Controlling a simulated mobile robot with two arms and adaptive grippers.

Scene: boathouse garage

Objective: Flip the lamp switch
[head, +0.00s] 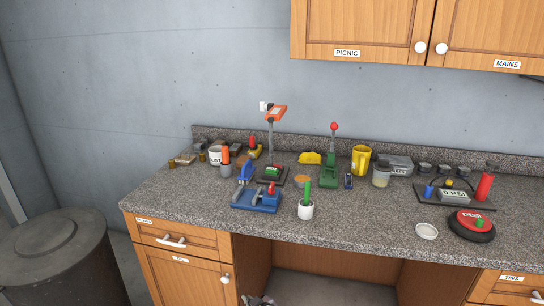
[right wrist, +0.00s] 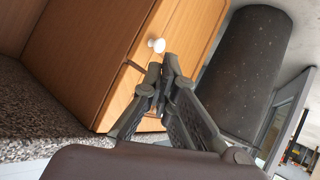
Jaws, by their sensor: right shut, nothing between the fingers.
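The lamp (head: 276,113) stands toward the back of the granite counter in the head view, with an orange head on a grey post. Its dark base carries a small green part that looks like the switch (head: 272,172); its position is too small to read. My right gripper (head: 258,300) shows only in part at the bottom edge of the head view, below and in front of the counter, well away from the lamp. In the right wrist view the right gripper (right wrist: 170,75) is shut and empty, with a cabinet behind it. My left gripper is not in view.
The counter's front strip (head: 350,228) is mostly clear. A dark barrel (head: 55,260) stands at left.

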